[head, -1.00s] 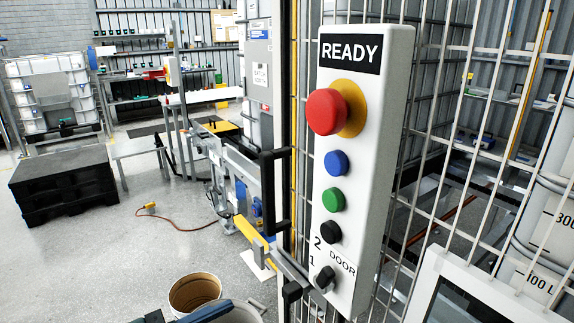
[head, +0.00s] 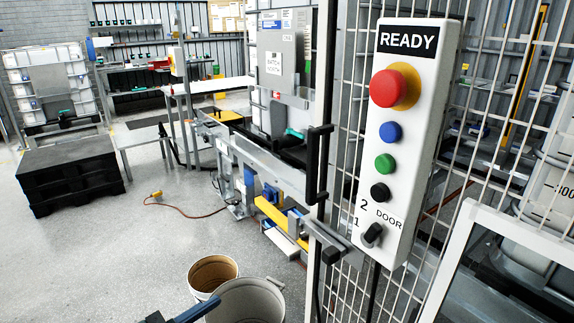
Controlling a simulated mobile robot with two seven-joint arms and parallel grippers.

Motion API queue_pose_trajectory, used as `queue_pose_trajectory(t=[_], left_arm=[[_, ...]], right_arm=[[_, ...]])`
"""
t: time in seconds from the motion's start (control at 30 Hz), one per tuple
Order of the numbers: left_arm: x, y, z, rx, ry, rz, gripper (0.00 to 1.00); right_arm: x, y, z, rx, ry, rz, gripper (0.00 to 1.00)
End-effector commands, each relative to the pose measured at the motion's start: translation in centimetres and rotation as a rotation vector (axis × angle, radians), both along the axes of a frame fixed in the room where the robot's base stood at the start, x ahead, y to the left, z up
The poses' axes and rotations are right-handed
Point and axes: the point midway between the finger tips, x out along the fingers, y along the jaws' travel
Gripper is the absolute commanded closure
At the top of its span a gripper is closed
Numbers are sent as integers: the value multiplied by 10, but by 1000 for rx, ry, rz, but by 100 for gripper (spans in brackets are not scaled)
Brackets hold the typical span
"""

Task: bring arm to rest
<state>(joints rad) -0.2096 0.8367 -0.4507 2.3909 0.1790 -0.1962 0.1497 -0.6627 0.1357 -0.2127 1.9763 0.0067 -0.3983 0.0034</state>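Neither of my grippers can be made out in the head view. A dark blue bar (head: 193,310) and a small black piece cut into the bottom edge, left of centre. I cannot tell whether they belong to my arm or to something else. No hand or fingers are on the white control panel (head: 418,120) at right. It reads READY and carries a red mushroom button (head: 388,88), blue, green and black buttons, and a black DOOR selector knob (head: 372,235) beside the marks 1 and 2.
The panel stands at a wire mesh fence (head: 345,130). A tan-lined bin (head: 213,272) and a larger pale bin (head: 245,300) stand in front at the bottom. An orange cable (head: 185,213) lies on the floor. A black pallet block (head: 70,180) stands left, with open floor before it.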

Motion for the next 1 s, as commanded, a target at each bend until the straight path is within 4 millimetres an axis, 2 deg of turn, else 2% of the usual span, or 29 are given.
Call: queue_pose_trajectory(t=[0.17,0.23,0.3,0.4,0.5,0.6,0.67,0.87,0.93,1.0], left_arm=[[13,19,-71,-17,158,192,58],[10,28,-112,-14,253,283,58],[-1,37,-157,-5,363,376,58],[-27,46,-212,17,510,480,58],[-50,49,-248,34,613,542,58],[-65,50,-267,45,671,575,58],[-69,50,-272,48,687,583,58],[-71,50,-274,51,693,585,58],[-71,50,-274,51,692,585,63],[-71,50,-273,50,691,584,64]], right_arm=[[6,-4,2,-9,-13,0,64],[6,-4,3,-9,-14,0,64],[6,-4,3,-9,-14,1,64],[6,-3,3,-7,-12,1,64],[6,-3,3,-7,-12,1,64],[5,-3,2,-7,-10,2,64],[4,-2,2,-6,-9,2,64],[2,-1,1,-3,-5,2,64],[2,-1,1,-3,-5,2,64],[2,-1,1,-3,-5,2,64]])
